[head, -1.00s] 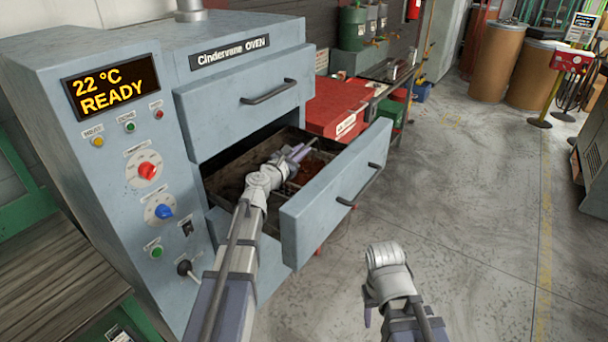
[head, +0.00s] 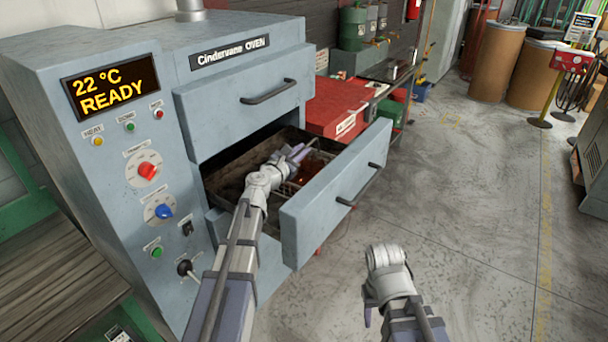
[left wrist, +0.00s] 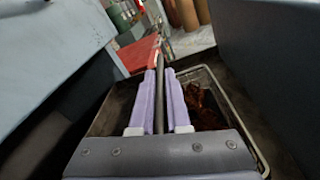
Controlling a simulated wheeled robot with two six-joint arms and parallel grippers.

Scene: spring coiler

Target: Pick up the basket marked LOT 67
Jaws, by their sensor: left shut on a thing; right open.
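A basket with a grey rim (left wrist: 246,128) sits in the open lower drawer of the oven (head: 285,190), with rusty-brown pieces (left wrist: 205,108) inside. In the head view, the reddish contents (head: 312,167) show beside my left gripper (head: 299,153). The purple fingers of my left gripper (left wrist: 160,78) are shut on a dark bar (left wrist: 160,100) running over the basket, seemingly its handle. No LOT mark is readable in either view. My right gripper (head: 368,312) is open and empty, outside the drawer front, mostly hidden behind its wrist.
The drawer front (head: 335,190) stands out into the aisle, with a bar handle (head: 362,186). A closed upper drawer (head: 250,105) is above. A red cabinet (head: 340,105) stands behind the oven.

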